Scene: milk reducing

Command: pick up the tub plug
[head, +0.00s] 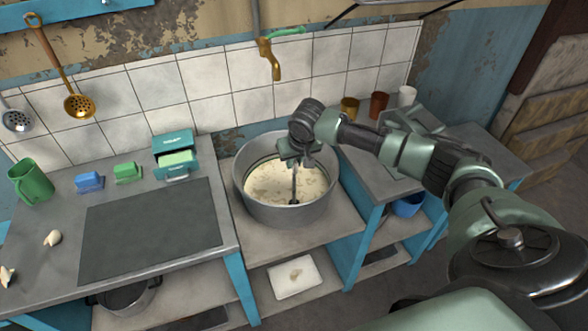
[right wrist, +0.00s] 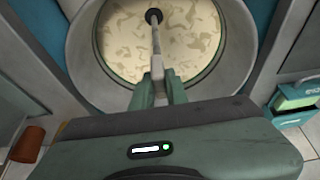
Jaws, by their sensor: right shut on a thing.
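A large round grey metal tub (head: 257,206) stands in the middle, holding a cream-coloured, mottled liquid (head: 270,182). The tub plug (head: 294,187) is a thin upright rod with a dark round base, inside the tub. My right gripper (head: 297,164) reaches down over the tub and is shut on the upper end of the rod. In the right wrist view, the two green fingers (right wrist: 157,82) close around the pale rod (right wrist: 156,45), with the dark base (right wrist: 153,16) at the far end. I cannot tell whether the base is seated or raised. My left gripper is out of view.
A counter to the left holds a green mug (head: 32,182), blue (head: 89,181) and green (head: 127,173) blocks and a teal box (head: 172,146). A brass tap (head: 270,60) hangs above the tub. Several cups, including a brown one (head: 379,104), stand behind my right arm.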

